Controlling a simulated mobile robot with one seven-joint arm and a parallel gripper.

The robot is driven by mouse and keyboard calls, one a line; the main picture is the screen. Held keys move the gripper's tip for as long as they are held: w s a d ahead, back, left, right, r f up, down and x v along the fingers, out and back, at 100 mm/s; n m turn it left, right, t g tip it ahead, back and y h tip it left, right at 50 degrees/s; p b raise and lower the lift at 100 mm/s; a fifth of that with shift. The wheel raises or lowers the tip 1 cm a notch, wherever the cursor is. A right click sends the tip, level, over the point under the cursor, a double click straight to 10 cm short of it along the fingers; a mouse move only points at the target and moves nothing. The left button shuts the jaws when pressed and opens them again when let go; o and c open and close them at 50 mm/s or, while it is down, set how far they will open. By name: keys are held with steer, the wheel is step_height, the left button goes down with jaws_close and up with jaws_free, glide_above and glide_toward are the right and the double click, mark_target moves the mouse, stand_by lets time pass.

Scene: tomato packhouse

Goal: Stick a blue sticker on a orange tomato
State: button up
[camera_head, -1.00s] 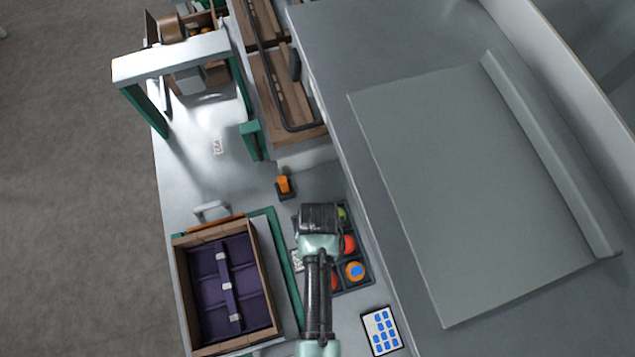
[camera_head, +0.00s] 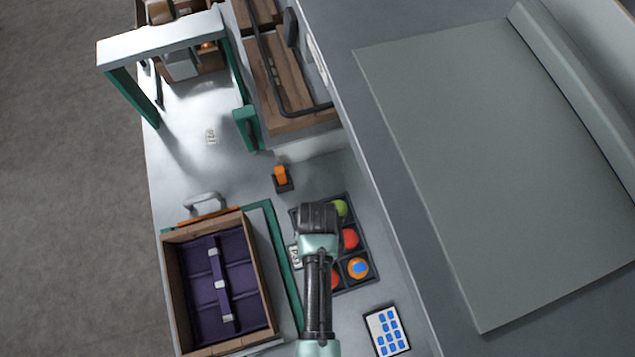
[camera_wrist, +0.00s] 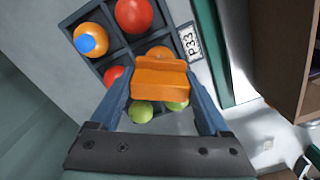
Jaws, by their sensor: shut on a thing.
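My gripper (camera_wrist: 160,88) is shut on an orange block-like piece (camera_wrist: 161,80) with a wider lip, held over the dark tomato tray. In the head view my gripper (camera_head: 318,218) covers part of that tray (camera_head: 372,283). One orange tomato (camera_head: 357,268) in a corner cell bears a blue sticker (camera_head: 359,267); it also shows in the wrist view (camera_wrist: 90,40). Another orange tomato (camera_wrist: 160,52) is partly hidden behind the held piece; no sticker shows on its visible part. The sheet of blue stickers (camera_head: 386,331) lies beside the tray. The underside of the held piece is hidden.
Red tomatoes (camera_head: 350,238) and green ones (camera_head: 340,208) share the tray. A wooden crate with purple lining (camera_head: 262,270) stands left. An orange-topped item on a dark base (camera_head: 281,178) stands behind the tray. A green-legged frame (camera_head: 160,45) stands farther back.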

steer(key=shift+f, duration=0.55)
stand_by(2.1)
steer(key=shift+r, duration=0.1)
step_height(320, 180, up, 7)
steer(key=p, duration=0.7)
stand_by(0.5)
